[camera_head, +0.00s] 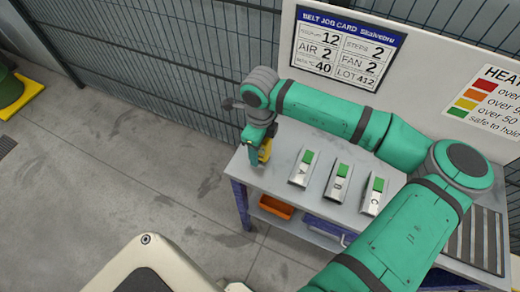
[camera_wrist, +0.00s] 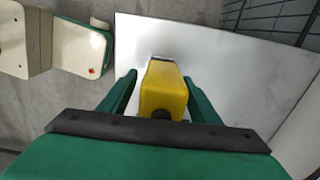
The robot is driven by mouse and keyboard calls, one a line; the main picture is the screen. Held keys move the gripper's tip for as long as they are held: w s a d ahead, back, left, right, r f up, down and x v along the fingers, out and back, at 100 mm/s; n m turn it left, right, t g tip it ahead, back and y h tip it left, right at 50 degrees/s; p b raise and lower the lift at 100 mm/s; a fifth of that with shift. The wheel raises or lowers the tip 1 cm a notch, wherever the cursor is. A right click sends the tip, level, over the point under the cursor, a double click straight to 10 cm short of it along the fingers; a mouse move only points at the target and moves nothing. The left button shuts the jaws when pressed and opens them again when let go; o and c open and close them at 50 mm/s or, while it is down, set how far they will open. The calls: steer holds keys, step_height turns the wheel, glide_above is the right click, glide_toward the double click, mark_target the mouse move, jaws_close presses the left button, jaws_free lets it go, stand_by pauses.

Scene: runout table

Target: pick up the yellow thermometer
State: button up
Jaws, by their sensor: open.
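The yellow thermometer (camera_wrist: 164,90) stands on the grey-white table top near its left end. In the wrist view it lies between the two green fingers of my gripper (camera_wrist: 160,95), with a visible gap on each side. In the head view a bit of the yellow thermometer (camera_head: 265,150) shows beside my gripper (camera_head: 257,155), which hides part of it. My gripper is open around the thermometer. The lower part of the thermometer is hard to see in both views.
Three blocks, A (camera_head: 302,167), B (camera_head: 338,182) and C (camera_head: 373,195), with green tops stand right of my gripper on the table (camera_head: 275,190). A back panel (camera_head: 425,75) with a job card (camera_head: 346,48) and a heat chart (camera_head: 488,98) rises behind. An orange bin (camera_head: 277,207) sits below.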

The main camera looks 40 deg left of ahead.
steer(key=shift+w+f, duration=0.1)
steer(key=shift+c, duration=0.3)
steer(key=c, duration=1.1)
steer(key=shift+o, duration=0.2)
steer(key=shift+r, duration=0.5)
step_height(320, 180, up, 2)
steer(key=shift+r, duration=0.1)
steer(key=s+d+r, duration=0.2)
steer(key=s+r, duration=0.3)
steer(key=s, duration=0.1)
steer(key=s+d+r, duration=0.2)
steer(key=s+r, duration=0.2)
steer(key=s, duration=0.3)
steer(key=shift+d+r, duration=0.35)
steer(key=shift+r, duration=0.05)
steer(key=shift+s, duration=0.15)
